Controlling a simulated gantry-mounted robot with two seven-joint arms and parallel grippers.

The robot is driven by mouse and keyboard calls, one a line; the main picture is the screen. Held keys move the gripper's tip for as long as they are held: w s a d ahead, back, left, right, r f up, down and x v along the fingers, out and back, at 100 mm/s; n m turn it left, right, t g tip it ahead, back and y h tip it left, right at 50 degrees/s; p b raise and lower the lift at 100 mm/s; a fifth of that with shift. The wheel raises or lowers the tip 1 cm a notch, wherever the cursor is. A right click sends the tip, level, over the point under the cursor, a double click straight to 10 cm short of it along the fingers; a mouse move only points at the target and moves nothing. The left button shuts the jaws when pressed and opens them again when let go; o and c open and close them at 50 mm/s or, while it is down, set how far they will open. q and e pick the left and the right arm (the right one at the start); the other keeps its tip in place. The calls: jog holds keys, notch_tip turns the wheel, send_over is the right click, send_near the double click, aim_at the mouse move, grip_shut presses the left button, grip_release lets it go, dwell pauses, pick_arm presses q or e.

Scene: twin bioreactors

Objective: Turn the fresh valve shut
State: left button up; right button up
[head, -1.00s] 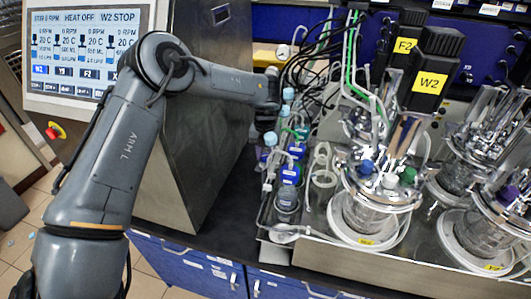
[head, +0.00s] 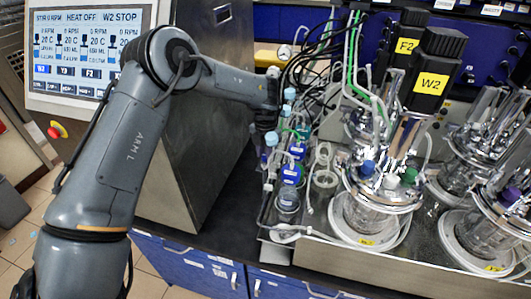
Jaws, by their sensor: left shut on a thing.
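My left gripper (head: 267,122) is at the end of the arm that comes in from the left, low over the back of the bottle row beside the grey cabinet. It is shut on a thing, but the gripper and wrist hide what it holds. The fresh valve cannot be made out apart from the tubing and bottle tops there. A bottle with a teal cap (head: 271,139) stands just below the gripper. The reactor marked W2 (head: 370,215) stands to the right, with tubes running up from its lid. My right gripper is not in view.
Blue-labelled bottles (head: 291,174) stand in the metal tray (head: 330,258). Black cables and green tubes hang close behind the gripper. The grey cabinet (head: 200,140) is close on the left. More glass reactors (head: 490,232) crowd the right. Bare dark bench (head: 226,215) lies in front of the cabinet.

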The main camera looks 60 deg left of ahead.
aim_at(265, 156)
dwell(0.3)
pick_arm(q)
jog(key=o, duration=1)
jog(key=shift+o, duration=0.2)
notch_tip(265, 156, up, 11)
jog(key=p, duration=0.1)
